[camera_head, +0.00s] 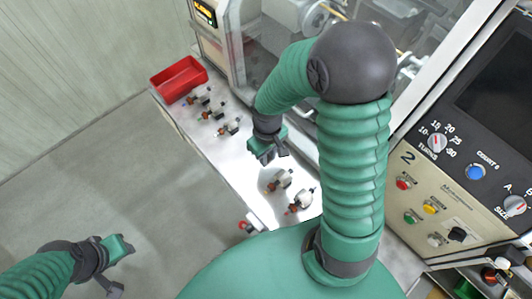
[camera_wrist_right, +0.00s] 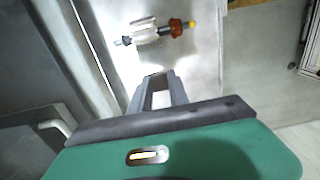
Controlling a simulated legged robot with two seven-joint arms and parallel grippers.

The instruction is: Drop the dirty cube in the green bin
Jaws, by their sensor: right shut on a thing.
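No cube shows in either view. At the lower right edge of the head view is a green item (camera_head: 466,289), partly cut off; I cannot tell if it is a bin. My right gripper (camera_head: 268,155) is over the white table, between two groups of armatures. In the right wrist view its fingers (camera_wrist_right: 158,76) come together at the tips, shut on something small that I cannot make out. An armature (camera_wrist_right: 152,30) lies beyond the fingertips, apart from them.
A red bin (camera_head: 180,79) stands at the far left table corner. Several armatures (camera_head: 228,127) lie near it, and more (camera_head: 302,199) lie nearer me. A winding machine stands behind, with a control panel (camera_head: 450,190) at the right. The floor at left is clear.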

